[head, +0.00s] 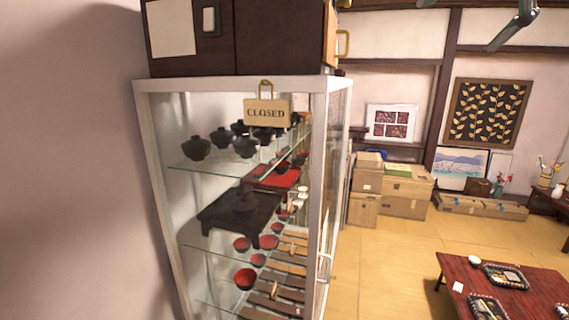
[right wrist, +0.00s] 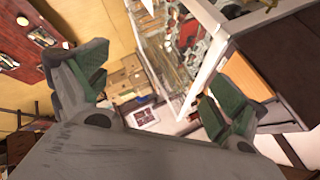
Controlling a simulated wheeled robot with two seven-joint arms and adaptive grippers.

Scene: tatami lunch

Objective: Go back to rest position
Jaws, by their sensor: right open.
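My right gripper (right wrist: 160,85) shows in the right wrist view with its two green-padded fingers spread wide. Nothing is between them. In the right wrist view, the cabinet and the boxes show beyond the fingers. A grey piece of my own arm or gripper hangs in at the top right of the head view. My left gripper is in neither view.
A glass display cabinet (head: 147,120) with bowls and a hanging CLOSED sign (head: 267,112) stands close in front. Cardboard boxes (head: 405,190) stand by the back wall. A low red table (head: 455,272) with trays is at the lower right. Tatami floor (head: 385,265) between them is clear.

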